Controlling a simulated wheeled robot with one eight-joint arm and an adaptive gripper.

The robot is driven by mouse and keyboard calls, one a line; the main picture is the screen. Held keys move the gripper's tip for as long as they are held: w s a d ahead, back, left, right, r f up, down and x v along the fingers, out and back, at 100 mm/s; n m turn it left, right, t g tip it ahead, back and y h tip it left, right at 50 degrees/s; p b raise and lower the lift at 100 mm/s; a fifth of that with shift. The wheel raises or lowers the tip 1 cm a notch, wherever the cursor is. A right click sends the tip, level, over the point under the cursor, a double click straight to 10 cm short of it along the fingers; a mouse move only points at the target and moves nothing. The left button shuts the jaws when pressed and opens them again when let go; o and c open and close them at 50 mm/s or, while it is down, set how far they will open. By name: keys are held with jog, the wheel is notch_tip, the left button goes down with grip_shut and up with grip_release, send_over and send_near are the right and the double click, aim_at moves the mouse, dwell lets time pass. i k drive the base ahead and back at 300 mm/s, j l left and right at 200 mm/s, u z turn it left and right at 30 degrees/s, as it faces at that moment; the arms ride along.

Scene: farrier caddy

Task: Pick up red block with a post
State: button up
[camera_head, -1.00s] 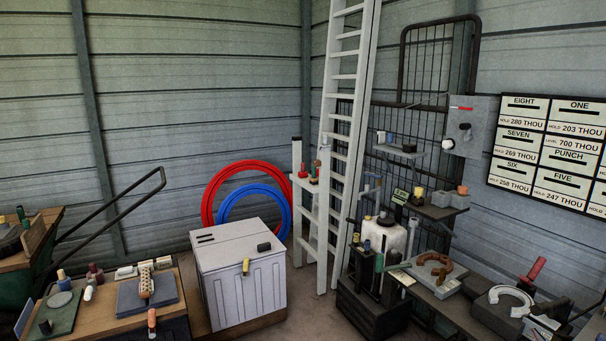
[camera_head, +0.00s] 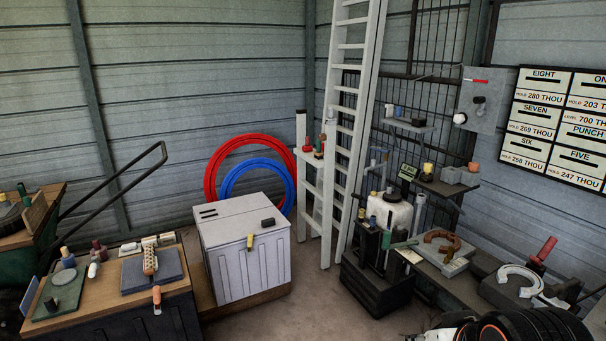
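A dark red block with a short post (camera_head: 98,251) sits on the wooden-topped bench at the lower left, behind the green plate and the grey slab. It is small in this view, and its base is partly hidden by a white piece in front of it. Another small red piece (camera_head: 307,148) lies on the shelf by the white ladder; I cannot tell whether it has a post. A dark, rounded part that looks like my arm enters at the bottom right. My gripper's fingers do not show.
The bench (camera_head: 110,305) also bears a green plate (camera_head: 60,296) and a grey slab (camera_head: 165,282). A grey chest (camera_head: 245,255) stands right of it. A low black stand (camera_head: 375,290) and a cluttered shelf fill the right. Some floor (camera_head: 320,300) is clear between.

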aim_at(307, 148)
jog(key=i+j+u, duration=0.1)
jog(key=i+u, duration=0.4)
jog(key=i, duration=1.45)
jog(key=i+z, duration=0.2)
jog(key=i, duration=0.3)
jog(key=i+j+z, duration=0.2)
jog(key=i, duration=0.3)
jog(key=i+j+z, duration=0.15)
jog(key=i, duration=0.35)
jog(key=i+j+z, duration=0.2)
jog(key=i, duration=0.3)
jog(key=j, duration=0.1)
